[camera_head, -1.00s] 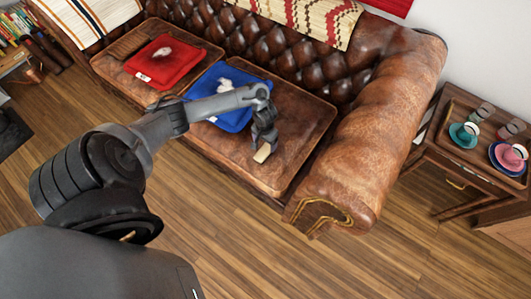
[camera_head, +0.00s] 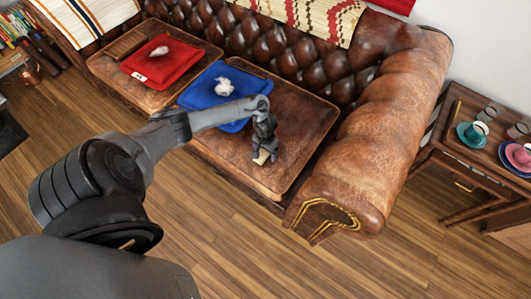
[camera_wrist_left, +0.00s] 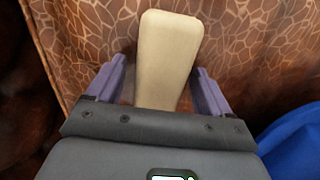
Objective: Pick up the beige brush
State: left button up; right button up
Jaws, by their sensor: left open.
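The beige brush (camera_head: 262,157) lies on the brown leather sofa seat (camera_head: 308,118), near its front edge. Its pale, flat, rounded end shows in the left wrist view (camera_wrist_left: 167,55); the rest is hidden by my gripper. My left gripper (camera_head: 266,160) is over the brush, pointing down. In the left wrist view my left gripper (camera_wrist_left: 160,85) is open, with one purple-grey finger on each side of the brush and a gap on both sides. My right gripper is not in view.
A blue cushion (camera_head: 200,94) with a white crumpled item lies left of my gripper, and a red cushion (camera_head: 180,67) farther left. The sofa's thick armrest (camera_head: 375,140) rises to the right. A side table (camera_head: 450,150) with cups stands beyond it.

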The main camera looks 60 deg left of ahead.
pick_arm(q)
jog(key=c, duration=1.1)
jog(key=shift+r+p, duration=0.6)
jog(key=shift+r, duration=0.15)
jog(key=r+p, duration=0.3)
jog(key=shift+w+d+r, duration=0.2)
jog(key=shift+d+r, duration=0.1)
jog(key=shift+d, duration=0.1)
jog(key=w+d+r+p, duration=0.4)
jog(key=d+r+p, duration=0.1)
jog(key=d, duration=0.4)
jog(key=shift+w+d+r, duration=0.35)
jog(key=shift+w+r, duration=0.05)
jog(key=shift+r, duration=0.05)
